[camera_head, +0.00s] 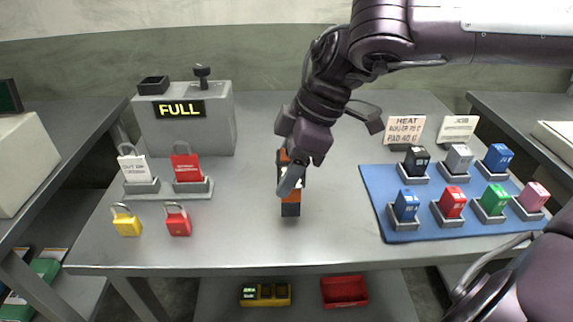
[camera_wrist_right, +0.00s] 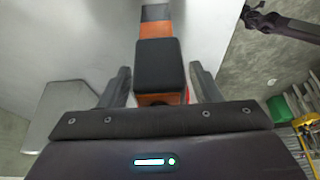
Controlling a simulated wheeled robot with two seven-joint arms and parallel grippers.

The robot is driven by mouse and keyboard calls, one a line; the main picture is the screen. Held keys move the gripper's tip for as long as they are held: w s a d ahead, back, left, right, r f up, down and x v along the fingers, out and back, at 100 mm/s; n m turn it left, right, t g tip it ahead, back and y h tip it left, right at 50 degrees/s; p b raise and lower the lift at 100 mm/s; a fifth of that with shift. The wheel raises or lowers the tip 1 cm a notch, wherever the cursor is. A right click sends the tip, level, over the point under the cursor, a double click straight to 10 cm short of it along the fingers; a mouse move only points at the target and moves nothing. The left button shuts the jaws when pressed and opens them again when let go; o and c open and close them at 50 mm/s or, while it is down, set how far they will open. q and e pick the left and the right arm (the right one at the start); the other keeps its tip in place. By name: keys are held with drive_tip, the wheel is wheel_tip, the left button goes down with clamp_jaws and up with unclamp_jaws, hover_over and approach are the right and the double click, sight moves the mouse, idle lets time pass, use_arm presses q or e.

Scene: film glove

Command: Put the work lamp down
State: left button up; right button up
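The work lamp (camera_head: 291,207) is an upright orange-and-black body near the middle of the grey table. In the head view its base appears to be at the table top; I cannot tell whether it bears on it. My right gripper (camera_head: 289,180) reaches down over it, with one finger in front of the lamp and the other hidden. My left gripper is not in view.
A blue mat (camera_head: 402,236) with several coloured blocks in holders lies right. A grey box (camera_head: 219,133) marked FULL stands at the back left. Padlocks, including a yellow one (camera_head: 127,224) and a red one (camera_head: 178,222), are at left. Bare table surrounds the lamp.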

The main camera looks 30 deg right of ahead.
drive_tip(key=shift+r, duration=0.1)
drive_tip(key=shift+r, duration=0.2)
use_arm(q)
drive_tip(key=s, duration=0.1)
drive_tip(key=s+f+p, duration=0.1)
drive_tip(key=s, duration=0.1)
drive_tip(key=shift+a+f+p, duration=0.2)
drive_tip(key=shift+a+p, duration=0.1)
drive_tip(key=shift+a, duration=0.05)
use_arm(e)
drive_tip(key=v, duration=1.1)
drive_tip(key=shift+s+d+r, duration=0.15)
drive_tip(key=shift+r, duration=0.2)
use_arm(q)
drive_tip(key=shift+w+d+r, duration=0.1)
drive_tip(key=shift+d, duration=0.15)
